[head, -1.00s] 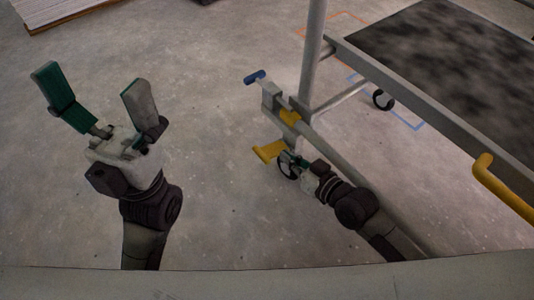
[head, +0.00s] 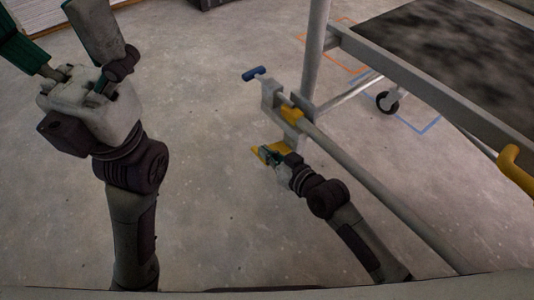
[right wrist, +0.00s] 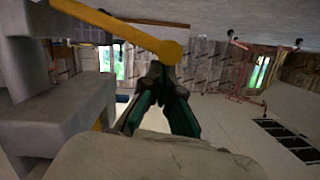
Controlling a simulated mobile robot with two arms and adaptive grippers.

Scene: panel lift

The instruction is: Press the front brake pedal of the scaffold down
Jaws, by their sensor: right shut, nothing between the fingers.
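The scaffold's yellow brake pedal (head: 257,153) is low at the near corner post, partly covered by my right gripper (head: 268,155). The gripper is shut and empty, with its fingertips at the pedal; I cannot tell whether they touch. In the right wrist view, a yellow bar with a rounded end (right wrist: 130,32), apparently the pedal, crosses just beyond the shut fingertips (right wrist: 165,75). I cannot tell whether the pedal is tilted down. My left gripper (head: 50,22) is open and empty at the upper left of the head view, its fingers cut by the frame edge.
A grey rail (head: 385,195) runs toward the lower right. A caster (head: 387,102) and a yellow handle (head: 513,163) are farther right. The floor between my arms is clear.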

